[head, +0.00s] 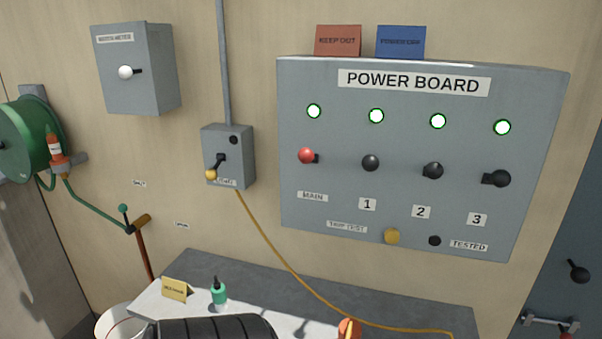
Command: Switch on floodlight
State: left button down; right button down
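No floodlight is plainly visible. A small grey switch box (240,165) on the wall has a lever with a yellow knob (211,174), tilted down and left. Its label is partly covered by the knob and I cannot read it fully. The round lamp (233,140) on this box is dark. A yellow cable (262,232) runs from the box down onto the bench. The grey power board (300,215) has a red-knobbed MAIN lever (306,156) and black-knobbed levers 1 (370,163), 2 (433,171) and 3 (498,179); the lamps above are lit white-green.
A grey box with a white knob (125,72) hangs upper left. A green hose reel (25,140) is at the left edge. The grey bench (330,290) holds a green bottle (219,292) and yellow card (175,289). A dark ribbed object (210,328) shows at the bottom.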

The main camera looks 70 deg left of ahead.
aim_at(211, 174)
jog(key=l+u, duration=0.1)
jog(key=u, duration=2.55)
